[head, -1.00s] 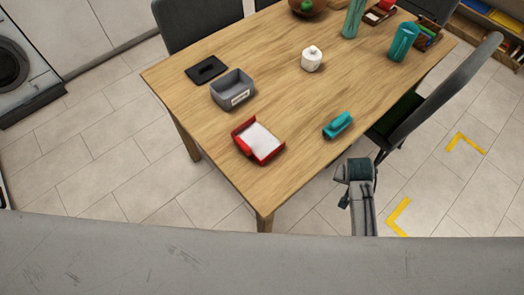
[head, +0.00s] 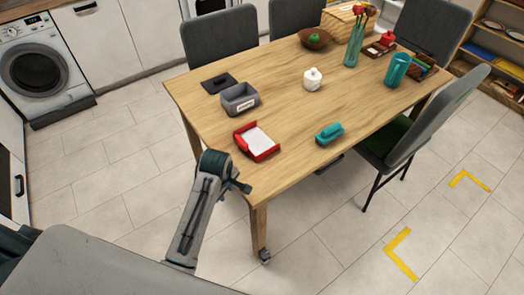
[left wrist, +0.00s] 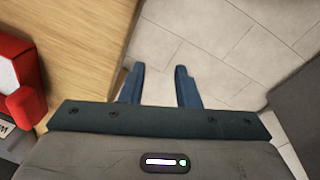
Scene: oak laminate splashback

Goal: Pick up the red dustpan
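The red dustpan (head: 257,142), with a pale inside, lies on the near part of the wooden table (head: 285,108), in front of a grey bin. A red part with a rounded handle, which looks like the dustpan (left wrist: 27,103), shows at the left edge of the left wrist view. My left gripper (head: 240,182) is at the table's near left edge, apart from the dustpan. In the left wrist view its two blue fingers (left wrist: 159,68) are spread and empty, over the floor beside the table edge. My right gripper is not in view.
The grey labelled bin (head: 240,98) stands close behind the dustpan. A teal brush-like object (head: 329,133) lies to its right. A white lidded pot (head: 312,79) and a teal jug (head: 397,69) stand farther back. A grey chair (head: 432,112) is at the right side.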

